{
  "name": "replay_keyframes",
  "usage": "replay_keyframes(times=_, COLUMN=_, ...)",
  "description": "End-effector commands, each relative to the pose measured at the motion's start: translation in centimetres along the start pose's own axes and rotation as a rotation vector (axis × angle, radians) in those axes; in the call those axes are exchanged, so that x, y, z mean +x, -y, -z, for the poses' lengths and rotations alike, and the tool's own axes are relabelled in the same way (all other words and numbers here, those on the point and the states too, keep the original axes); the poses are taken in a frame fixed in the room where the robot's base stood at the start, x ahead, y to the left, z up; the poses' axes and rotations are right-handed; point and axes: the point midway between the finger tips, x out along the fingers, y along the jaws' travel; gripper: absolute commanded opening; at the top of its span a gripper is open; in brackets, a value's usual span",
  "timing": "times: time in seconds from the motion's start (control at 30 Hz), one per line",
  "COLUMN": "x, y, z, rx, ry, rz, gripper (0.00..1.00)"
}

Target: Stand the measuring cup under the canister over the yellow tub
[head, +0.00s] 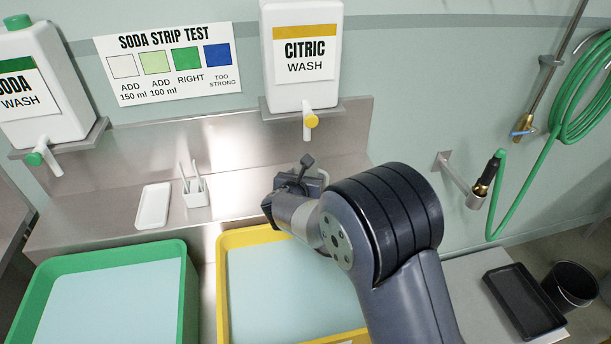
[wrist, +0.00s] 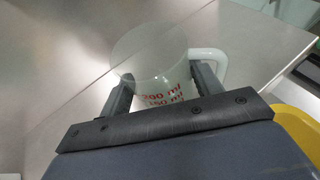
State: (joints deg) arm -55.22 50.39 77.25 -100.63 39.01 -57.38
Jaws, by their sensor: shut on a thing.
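The measuring cup (wrist: 150,68) is clear, with red ml marks and a pale handle on its right in the wrist view. My gripper (wrist: 163,88) is shut on its body, one finger on each side. In the head view my gripper (head: 298,182) is at the steel ledge behind the yellow tub (head: 222,290), below the citric canister (head: 302,55) and its yellow tap (head: 311,121). My arm hides most of the cup there. The cup appears upright over the steel; I cannot tell whether its base touches.
A soda canister (head: 45,95) hangs at the left above a green tub (head: 185,290). A white tray (head: 154,206) and a small strip holder (head: 196,193) stand on the ledge. A hose nozzle (head: 488,175), black tray (head: 523,300) and black bucket (head: 572,285) are at the right.

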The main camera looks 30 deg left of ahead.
Motion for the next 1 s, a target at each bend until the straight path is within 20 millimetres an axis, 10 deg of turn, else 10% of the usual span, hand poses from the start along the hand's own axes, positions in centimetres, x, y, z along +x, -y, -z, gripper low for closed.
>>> replay_keyframes(times=0.23, x=0.2, y=0.0, z=0.4, rx=0.000, ry=0.000, rz=0.000, gripper=0.35)
replay_keyframes(times=0.27, x=0.1, y=0.0, z=0.3, rx=0.000, ry=0.000, rz=0.000, gripper=0.62)
replay_keyframes(times=0.5, x=0.1, y=0.0, z=0.2, rx=0.000, ry=0.000, rz=0.000, gripper=0.82)
replay_keyframes(times=1.0, x=-2.0, y=-0.1, z=0.0, rx=0.001, ry=0.001, rz=-0.002, gripper=0.83)
